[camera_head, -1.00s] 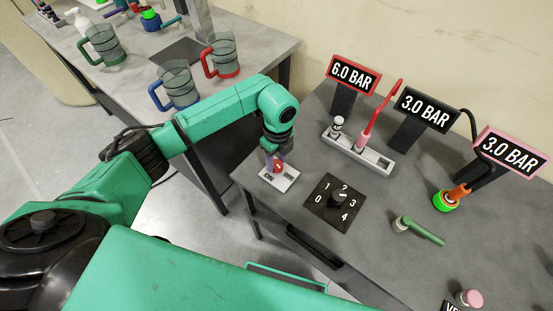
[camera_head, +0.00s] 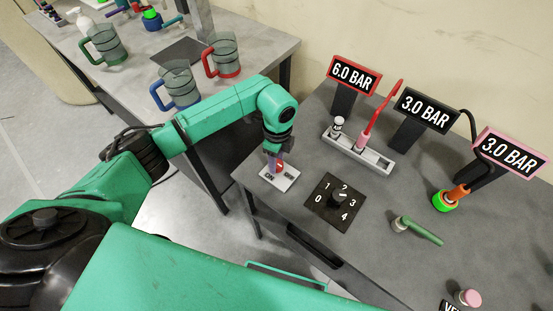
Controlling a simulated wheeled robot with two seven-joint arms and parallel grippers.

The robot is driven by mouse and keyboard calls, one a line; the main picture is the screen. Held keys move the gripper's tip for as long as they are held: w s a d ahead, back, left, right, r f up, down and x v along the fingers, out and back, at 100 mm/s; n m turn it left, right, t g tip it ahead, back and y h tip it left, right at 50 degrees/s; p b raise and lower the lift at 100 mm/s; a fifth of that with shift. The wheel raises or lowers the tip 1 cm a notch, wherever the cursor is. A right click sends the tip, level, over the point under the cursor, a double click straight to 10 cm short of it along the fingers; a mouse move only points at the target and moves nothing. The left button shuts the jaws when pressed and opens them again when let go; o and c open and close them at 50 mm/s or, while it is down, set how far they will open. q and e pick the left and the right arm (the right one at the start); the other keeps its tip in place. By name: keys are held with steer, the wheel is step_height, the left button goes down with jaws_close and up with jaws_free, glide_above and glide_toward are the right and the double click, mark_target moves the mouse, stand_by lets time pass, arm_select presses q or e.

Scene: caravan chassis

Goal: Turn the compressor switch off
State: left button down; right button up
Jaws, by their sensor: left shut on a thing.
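The compressor switch is a red lever (camera_head: 280,166) on a small pale plate (camera_head: 291,181) at the near left part of the right-hand grey table. The plate's left end reads "ON"; the lettering at its other end is too small to read surely. My left gripper (camera_head: 273,166) points down over the plate and is shut on the red lever, covering part of it. The lever's exact tilt is partly hidden by the fingers. My right gripper is not in view.
A black 0–4 dial (camera_head: 336,198) sits just right of the plate. Behind stand a grey holder (camera_head: 374,161) and pressure signs, the red-framed one (camera_head: 353,76) reading 6.0 BAR. A green-handled piece (camera_head: 421,231) lies to the right. Mugs stand on the left table (camera_head: 140,75).

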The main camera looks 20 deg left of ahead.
arm_select(q)
steer(key=shift+w+r, duration=0.1)
steer(key=shift+c, duration=1.9)
jaws_free()
step_height(320, 180, up, 14)
steer(key=b, duration=0.2)
steer(key=shift+w+r, duration=0.15)
steer(key=shift+r, duration=0.1)
